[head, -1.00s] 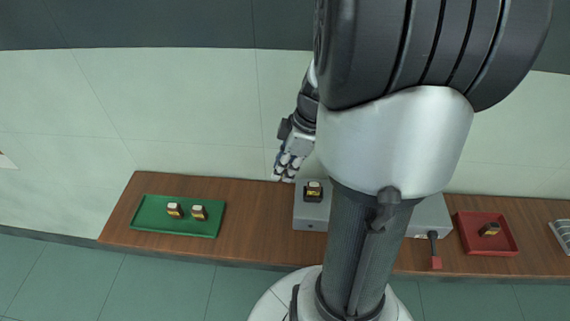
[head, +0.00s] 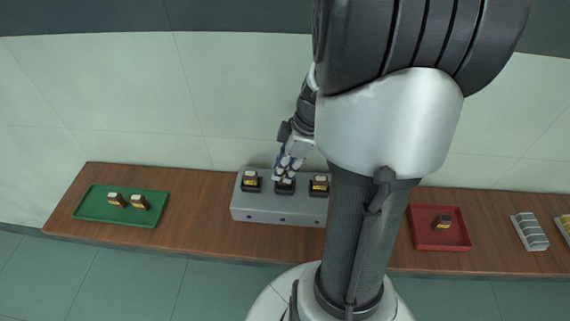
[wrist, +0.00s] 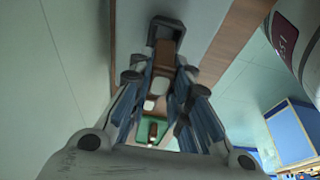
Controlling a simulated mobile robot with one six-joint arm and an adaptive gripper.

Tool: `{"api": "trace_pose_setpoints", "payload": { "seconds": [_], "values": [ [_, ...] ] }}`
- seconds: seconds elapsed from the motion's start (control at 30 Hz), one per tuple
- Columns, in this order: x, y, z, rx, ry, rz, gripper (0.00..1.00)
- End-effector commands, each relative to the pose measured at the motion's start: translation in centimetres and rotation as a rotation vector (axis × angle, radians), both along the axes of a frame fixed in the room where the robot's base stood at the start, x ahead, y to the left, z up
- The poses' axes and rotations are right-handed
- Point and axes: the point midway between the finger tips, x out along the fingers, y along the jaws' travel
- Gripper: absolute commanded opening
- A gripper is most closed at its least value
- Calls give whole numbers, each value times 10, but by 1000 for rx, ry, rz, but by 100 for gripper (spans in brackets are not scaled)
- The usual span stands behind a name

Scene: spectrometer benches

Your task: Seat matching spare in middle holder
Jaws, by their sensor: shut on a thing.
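A grey block (head: 240,208) carries three dark holders in a row. The left holder (head: 251,185) and the right holder (head: 319,190) each bear a dark piece with a pale top and a yellowish label. My gripper (head: 285,174) points down at the middle holder (head: 285,189), and its fingertips hide most of what is there. In the wrist view the fingers close around a brown spare (wrist: 164,52) with a dark frame around its far end. I cannot tell whether it touches the holder. Two dark spares (head: 117,200) (head: 139,202) stand in the green tray (head: 100,216) at left.
A red tray (head: 430,239) holding one dark piece (head: 443,222) lies right of my arm. A grey rack (head: 530,232) stands farther right. The wooden bench (head: 195,215) is clear between the green tray and the grey block. My arm hides the bench right of the block.

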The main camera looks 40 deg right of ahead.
Motion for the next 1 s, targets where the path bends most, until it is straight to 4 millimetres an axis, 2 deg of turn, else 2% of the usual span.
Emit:
{"api": "trace_pose_setpoints", "payload": {
  "seconds": [0.1, 0.23, 1.0],
  "values": [
    [0, 0, -15, 1, 1, -2, 0],
    [0, 0, -22, 2, 0, -2, 0],
    [0, 0, -23, -1, 0, -1, 0]
  ]
}}
